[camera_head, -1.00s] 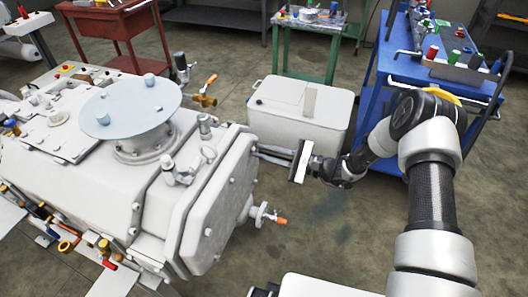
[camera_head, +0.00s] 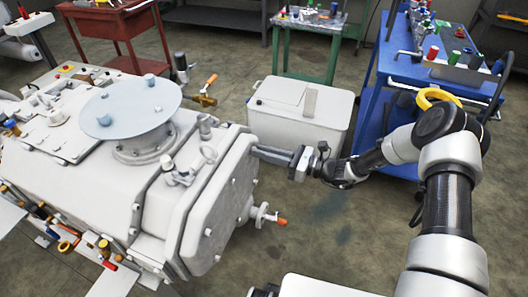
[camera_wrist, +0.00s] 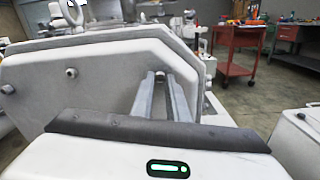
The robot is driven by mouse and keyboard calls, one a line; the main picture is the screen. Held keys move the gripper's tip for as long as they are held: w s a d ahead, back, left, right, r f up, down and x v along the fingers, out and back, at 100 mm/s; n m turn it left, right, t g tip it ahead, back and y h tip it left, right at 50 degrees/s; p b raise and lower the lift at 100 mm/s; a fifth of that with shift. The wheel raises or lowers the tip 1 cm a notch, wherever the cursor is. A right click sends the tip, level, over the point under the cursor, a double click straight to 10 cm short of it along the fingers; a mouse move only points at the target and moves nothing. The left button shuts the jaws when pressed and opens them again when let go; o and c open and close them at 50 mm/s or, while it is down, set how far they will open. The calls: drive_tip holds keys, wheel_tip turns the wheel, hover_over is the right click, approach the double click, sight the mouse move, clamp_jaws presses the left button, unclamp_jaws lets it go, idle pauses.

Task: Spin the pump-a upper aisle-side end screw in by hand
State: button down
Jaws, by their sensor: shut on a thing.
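The pump (camera_head: 150,200) is a large pale machine with a flat end cover (camera_head: 222,205) facing the aisle. My gripper (camera_head: 256,150) reaches in from the right at the cover's upper edge. In the wrist view my gripper (camera_wrist: 163,78) has its two long fingers shut on the upper end screw (camera_wrist: 160,73); only a small part of the screw's head shows between the fingertips. In the head view the fingertips hide this screw. I cannot tell how deep it sits. Another cover screw (camera_wrist: 72,72) shows to the left.
A pale box (camera_head: 300,110) stands on the floor close behind my gripper. A handwheel valve with an orange tip (camera_head: 265,215) sticks out low from the cover. A blue cart (camera_head: 385,105) stands behind my arm. A red table (camera_wrist: 236,50) is farther off.

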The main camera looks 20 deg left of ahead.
drive_tip(key=m, duration=0.6)
drive_tip(key=shift+d+f+p, duration=0.1)
drive_tip(key=shift+p, duration=0.25)
drive_tip(key=shift+m, duration=0.3)
drive_tip(key=c, duration=1.7)
unclamp_jaws()
drive_tip(key=shift+d, duration=0.1)
drive_tip(key=d, duration=0.5)
drive_tip(key=s+d, duration=0.1)
drive_tip(key=d, duration=0.5)
drive_tip(key=d+p, duration=0.1)
drive_tip(key=d, duration=0.5)
drive_tip(key=shift+s+d, duration=0.1)
drive_tip(key=shift+s, duration=0.1)
